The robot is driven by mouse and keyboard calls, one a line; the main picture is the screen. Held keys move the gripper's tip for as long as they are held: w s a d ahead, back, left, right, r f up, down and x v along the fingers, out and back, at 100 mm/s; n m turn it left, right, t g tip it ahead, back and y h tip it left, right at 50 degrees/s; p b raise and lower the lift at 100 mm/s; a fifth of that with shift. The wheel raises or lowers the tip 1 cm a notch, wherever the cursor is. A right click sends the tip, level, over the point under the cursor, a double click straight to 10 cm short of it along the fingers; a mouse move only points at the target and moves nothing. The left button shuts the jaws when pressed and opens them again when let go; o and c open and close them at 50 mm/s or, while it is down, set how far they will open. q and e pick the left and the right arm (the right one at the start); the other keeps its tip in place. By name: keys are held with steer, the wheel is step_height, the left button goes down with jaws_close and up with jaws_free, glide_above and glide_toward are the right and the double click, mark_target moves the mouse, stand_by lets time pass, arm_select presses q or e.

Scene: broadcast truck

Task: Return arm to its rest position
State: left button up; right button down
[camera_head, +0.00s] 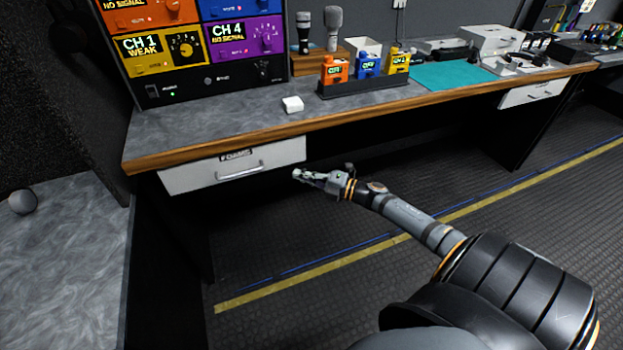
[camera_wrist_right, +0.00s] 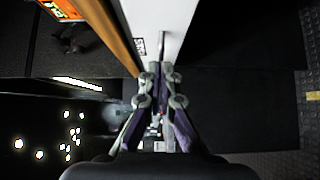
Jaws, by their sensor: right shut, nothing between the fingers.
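My right arm comes in from the lower right in the head view. Its gripper (camera_head: 308,175) is shut and empty, just in front of and below the right end of a white drawer front (camera_head: 200,174) with a metal handle (camera_head: 240,165) and a dark label. In the right wrist view the shut fingers (camera_wrist_right: 160,92) show in the middle, with the white drawer front (camera_wrist_right: 160,20) and its handle beyond them. I cannot tell whether the fingertips touch the drawer. My left gripper is not in view.
The desk (camera_head: 220,130) has a wooden front edge above the gripper. On it are a rack of coloured units (camera_head: 205,45), a small white block (camera_head: 292,104), a dark charger tray (camera_head: 365,88) with three packs, and a teal mat (camera_head: 450,75). Open floor lies below my forearm.

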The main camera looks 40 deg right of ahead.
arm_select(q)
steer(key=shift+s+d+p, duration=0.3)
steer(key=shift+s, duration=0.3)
arm_select(e)
steer(key=v, duration=0.3)
steer(key=shift+s+a+r, duration=0.15)
steer(key=shift+a+r, duration=0.05)
